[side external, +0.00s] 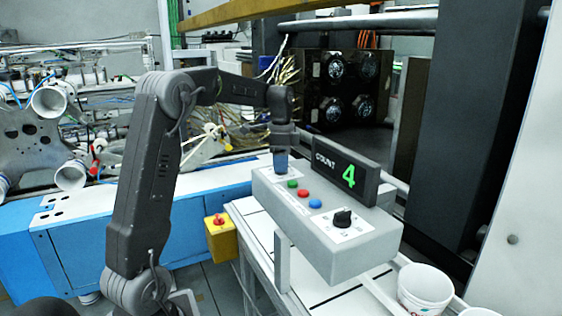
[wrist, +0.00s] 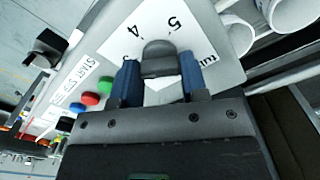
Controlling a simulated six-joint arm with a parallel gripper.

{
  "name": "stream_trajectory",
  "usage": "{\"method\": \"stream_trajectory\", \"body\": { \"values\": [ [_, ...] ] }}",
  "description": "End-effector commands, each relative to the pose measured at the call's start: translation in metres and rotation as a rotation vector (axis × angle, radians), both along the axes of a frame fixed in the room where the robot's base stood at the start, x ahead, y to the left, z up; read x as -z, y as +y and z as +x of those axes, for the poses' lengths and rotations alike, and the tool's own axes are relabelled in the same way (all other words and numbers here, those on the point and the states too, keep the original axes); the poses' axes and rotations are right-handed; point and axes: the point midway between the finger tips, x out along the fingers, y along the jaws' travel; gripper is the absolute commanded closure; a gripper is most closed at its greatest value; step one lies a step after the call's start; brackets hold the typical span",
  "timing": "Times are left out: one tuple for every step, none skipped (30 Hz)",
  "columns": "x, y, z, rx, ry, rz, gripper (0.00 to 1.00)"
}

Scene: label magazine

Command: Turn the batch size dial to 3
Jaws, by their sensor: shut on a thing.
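My gripper (side external: 282,165) points down over the left end of the grey control box (side external: 322,247) in the side view. In the wrist view my gripper (wrist: 159,72) has its blue fingers on both sides of a dark dial (wrist: 158,52), shut on it. The display (side external: 345,176) reads "COUNT 4" in the side view.
Between the two dials are a green button (side external: 292,184), a red button (side external: 303,193) and a blue button (side external: 315,203). White cups (side external: 425,288) stand by the box's right end. A yellow box with a red button (side external: 219,222) is at the left.

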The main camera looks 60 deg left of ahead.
Motion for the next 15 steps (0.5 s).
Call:
{"method": "stream_trajectory", "body": {
  "values": [
    [-0.0017, 0.0, 0.0007, 0.002, -0.005, 0.001, 0.83],
    [-0.0017, 0.0, 0.0007, 0.003, -0.005, 0.001, 0.83],
    [-0.0017, 0.0, 0.0007, 0.004, -0.005, 0.001, 0.83],
    [-0.0017, 0.0, 0.0007, 0.005, -0.005, 0.001, 0.83],
    [-0.0017, 0.0, 0.0007, 0.005, -0.005, 0.001, 0.83],
    [-0.0017, 0.0, 0.0007, 0.004, -0.005, 0.001, 0.83],
    [-0.0017, -0.0001, 0.0008, 0.004, -0.005, 0.001, 0.83],
    [-0.0017, 0.0, 0.0008, 0.004, -0.005, 0.001, 0.83],
    [-0.0018, 0.0, 0.0008, 0.004, -0.005, 0.001, 0.83],
    [-0.0018, 0.0, 0.0008, 0.004, -0.005, 0.001, 0.83],
    [-0.0018, 0.0, 0.0008, 0.004, -0.005, 0.001, 0.83],
    [-0.0018, 0.0, 0.0008, 0.004, -0.005, 0.001, 0.58],
    [-0.0018, 0.0, 0.0008, 0.004, -0.005, 0.001, 0.55],
    [-0.0017, -0.0001, 0.0008, 0.003, -0.005, 0.001, 0.52],
    [-0.0015, 0.0, 0.0007, 0.003, -0.005, 0.001, 0.48]
  ]
}}
